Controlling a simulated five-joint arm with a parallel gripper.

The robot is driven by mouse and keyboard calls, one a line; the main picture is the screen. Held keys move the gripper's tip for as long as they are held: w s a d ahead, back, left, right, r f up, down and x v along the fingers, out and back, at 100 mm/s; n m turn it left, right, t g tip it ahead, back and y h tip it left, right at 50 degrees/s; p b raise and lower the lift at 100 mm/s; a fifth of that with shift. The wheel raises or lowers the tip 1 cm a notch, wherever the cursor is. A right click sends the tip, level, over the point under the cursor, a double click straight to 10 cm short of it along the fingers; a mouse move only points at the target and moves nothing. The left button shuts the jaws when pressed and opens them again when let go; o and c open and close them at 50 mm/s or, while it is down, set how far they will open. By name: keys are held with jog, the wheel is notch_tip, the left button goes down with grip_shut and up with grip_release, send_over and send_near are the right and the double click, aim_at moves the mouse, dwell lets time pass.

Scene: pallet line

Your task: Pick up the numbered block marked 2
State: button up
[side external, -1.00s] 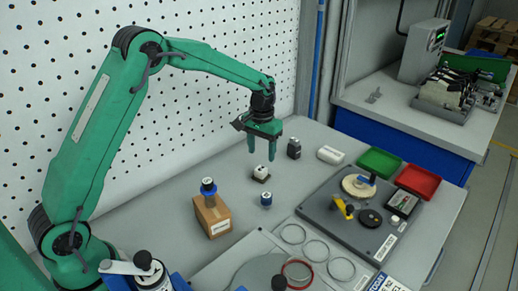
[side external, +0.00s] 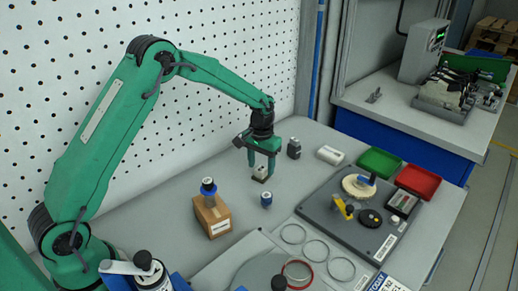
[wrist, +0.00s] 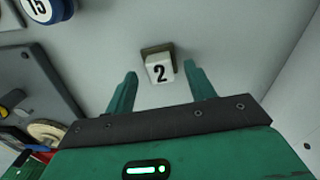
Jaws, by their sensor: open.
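The white block marked 2 (wrist: 159,71) shows between my two fingers in the wrist view, with a dark brownish base or piece (wrist: 158,49) at its far side. In the side view the block (side external: 261,171) is low between the fingertips, on the grey table. My gripper (side external: 262,174) is open, pointing down, with one finger on each side of the block. It also shows in the wrist view (wrist: 159,78), with a visible gap between each finger and the block. I cannot tell how far down the fingertips reach beside the block.
A dark grey block (side external: 294,148) and a white cylinder (side external: 330,155) lie to the right. A small blue piece (side external: 266,199) stands in front. A dark board (side external: 352,222) with parts lies further right.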

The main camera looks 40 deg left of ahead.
jog(key=shift+f, duration=1.15)
jog(key=c, duration=0.8)
jog(key=shift+r, duration=0.15)
jog(key=shift+r, duration=0.55)
jog(key=r, duration=0.3)
jog(key=shift+s+d+r, duration=0.15)
jog(key=shift+d, duration=0.25)
jog(key=s+d+r, duration=0.1)
jog(key=d+r, duration=0.1)
jog(key=d, duration=0.1)
jog(key=s+d+r, duration=0.2)
jog(key=d, duration=0.1)
jog(key=s+d+r, duration=0.2)
jog(key=d, duration=0.1)
jog(key=shift+s+d+r, duration=0.1)
jog(key=shift+d+r, duration=0.05)
jog(key=shift+d, duration=0.1)
